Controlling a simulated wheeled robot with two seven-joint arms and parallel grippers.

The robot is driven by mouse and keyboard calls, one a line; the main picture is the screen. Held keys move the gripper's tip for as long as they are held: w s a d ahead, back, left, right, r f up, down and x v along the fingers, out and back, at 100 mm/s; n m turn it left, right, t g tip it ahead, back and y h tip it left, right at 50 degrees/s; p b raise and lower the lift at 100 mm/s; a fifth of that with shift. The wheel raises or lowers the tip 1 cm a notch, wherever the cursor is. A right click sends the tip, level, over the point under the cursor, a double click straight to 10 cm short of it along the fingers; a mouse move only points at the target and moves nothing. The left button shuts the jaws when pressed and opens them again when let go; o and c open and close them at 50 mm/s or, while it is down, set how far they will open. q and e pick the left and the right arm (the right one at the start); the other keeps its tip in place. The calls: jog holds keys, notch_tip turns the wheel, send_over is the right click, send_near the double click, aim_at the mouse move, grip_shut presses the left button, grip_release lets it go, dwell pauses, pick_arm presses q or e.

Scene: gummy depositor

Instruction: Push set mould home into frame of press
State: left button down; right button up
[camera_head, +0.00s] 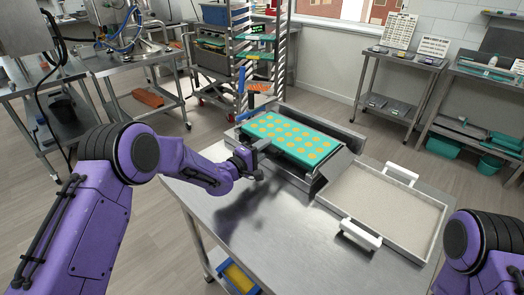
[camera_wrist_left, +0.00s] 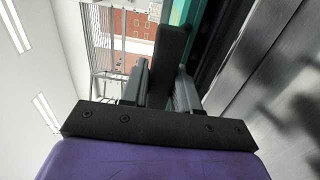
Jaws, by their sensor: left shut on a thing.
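The teal mould (camera_head: 292,138), with rows of orange-yellow rounds, lies in the metal frame of the press (camera_head: 345,135) on the steel table. A sloped metal plate (camera_head: 334,172) stands at its right end. My left gripper (camera_head: 254,160) is at the mould's near left side. In the left wrist view its fingers (camera_wrist_left: 160,88) are shut on a dark upright bar (camera_wrist_left: 170,50), with a teal edge (camera_wrist_left: 179,12) just beyond it. The gripper hides part of the mould's near edge, so I cannot tell how it sits there. My right gripper is out of view.
A white-handled tray (camera_head: 385,205) with a pale surface lies right of the press. The steel table (camera_head: 290,245) is bare in front. A tall rack (camera_head: 240,50) stands behind, and a trolley (camera_head: 400,75) stands at the back right.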

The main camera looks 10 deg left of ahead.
pick_arm(q)
jog(key=c, duration=0.8)
grip_release()
jog(key=shift+o, duration=0.2)
jog(key=shift+s, duration=0.1)
jog(key=b+v, duration=0.2)
jog(key=v, duration=0.8)
jog(key=shift+s, duration=0.15)
jog(key=shift+r, duration=0.1)
